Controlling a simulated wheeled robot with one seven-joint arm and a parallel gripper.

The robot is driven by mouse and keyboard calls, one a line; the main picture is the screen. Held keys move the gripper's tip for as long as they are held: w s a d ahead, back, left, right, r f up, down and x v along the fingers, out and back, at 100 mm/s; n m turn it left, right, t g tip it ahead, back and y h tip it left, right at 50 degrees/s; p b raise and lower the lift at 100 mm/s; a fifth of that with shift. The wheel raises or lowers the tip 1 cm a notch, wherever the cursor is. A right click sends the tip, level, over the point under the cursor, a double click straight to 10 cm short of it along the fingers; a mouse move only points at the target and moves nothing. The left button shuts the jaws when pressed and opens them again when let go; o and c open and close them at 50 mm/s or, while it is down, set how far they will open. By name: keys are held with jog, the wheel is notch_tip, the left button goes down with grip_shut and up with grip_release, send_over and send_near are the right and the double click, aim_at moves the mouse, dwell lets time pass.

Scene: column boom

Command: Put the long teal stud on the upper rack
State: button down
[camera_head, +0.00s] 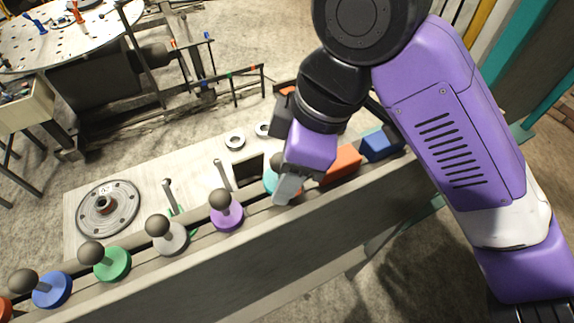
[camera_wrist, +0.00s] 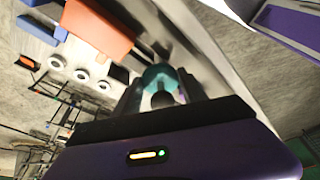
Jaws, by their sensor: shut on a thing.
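A teal stud with a dark round knob is at my gripper. In the head view its teal disc (camera_head: 269,181) shows beside my gripper (camera_head: 284,190), which hides much of it. In the wrist view the teal disc (camera_wrist: 158,75) lies beyond the fingertips, and the dark knob (camera_wrist: 162,99) is between the two fingers (camera_wrist: 161,92). My gripper is shut on this stud. The stud is in line with the row on the long upper rack (camera_head: 215,265). I cannot tell whether it rests on the rack or how long its stem is.
Purple (camera_head: 227,217), grey (camera_head: 172,239), green (camera_head: 112,264) and blue (camera_head: 52,290) studs stand left along the rack. An orange block (camera_head: 342,165) and a blue block (camera_head: 381,145) are close right. The bench behind holds a round plate (camera_head: 108,210) and upright pins.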

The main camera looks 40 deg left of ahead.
jog(key=shift+f+b, duration=0.45)
jog(key=shift+f, duration=0.5)
jog(key=shift+f, duration=0.35)
jog(key=shift+f+b, duration=0.35)
jog(key=c, duration=0.9)
grip_release()
jog(key=shift+r+p, duration=3.65)
jog(key=shift+r, duration=0.15)
jog(key=shift+o, duration=0.3)
